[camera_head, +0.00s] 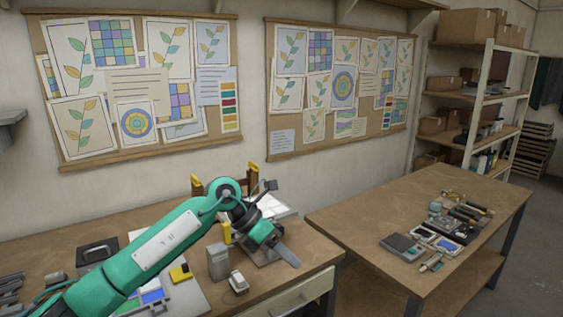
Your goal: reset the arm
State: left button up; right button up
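My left arm comes in from the lower left in the head view, a green limb with a white panel, bent at a raised joint above the left workbench (88,233). Its dark wrist reaches down to the right. My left gripper (284,255) points down and right over the bench near its right end, by a dark flat piece on the bench. Its fingers look like one flat grey shape, so I cannot tell whether they are open or shut. I see nothing clearly held. My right arm and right gripper are not in view.
A grey box (218,263) and a small white-topped item (238,283) stand close to my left wrist. The right table (365,207) holds a cluster of tools; its left part is bare. A gap separates the tables. Pinboards (168,152) hang behind; shelves (487,97) stand right.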

pick_arm(q)
jog(key=s+d+r+n+t+h, duration=0.55)
jog(key=n+h, duration=0.35)
jog(key=h, duration=0.4)
jog(key=w+a+f+n+t+y, duration=0.2)
jog(key=a+f+n+t+y, duration=0.2)
jog(key=a+n+t+y, duration=0.9)
jog(key=s+a+f+n+g+y, duration=0.1)
jog(key=s+a+f+n+y, duration=0.3)
jog(key=f+n, duration=0.55)
jog(key=s+a+f+n+g+y, duration=0.15)
jog(key=a+f+n+y, duration=0.25)
jog(key=a+f+n, duration=0.55)
jog(key=s+a+f+n+g, duration=0.1)
jog(key=s+f+n+g, duration=0.35)
jog(key=s, duration=0.85)
jog(key=s+a+f+n+g, duration=0.1)
jog(key=s+a+f+g, duration=0.1)
jog(key=s+f+g, duration=0.85)
jog(key=s+f+t, duration=0.1)
jog(key=s+f, duration=0.1)
jog(key=f, duration=1.3)
jog(key=s+f+t, duration=0.1)
jog(key=s+f, duration=0.1)
jog(key=f, duration=1.3)
jog(key=s+a+f, duration=0.3)
jog(key=s+f, duration=1.5)
jog(key=shift+s+g+y, duration=0.35)
jog(key=shift+g+y, duration=0.05)
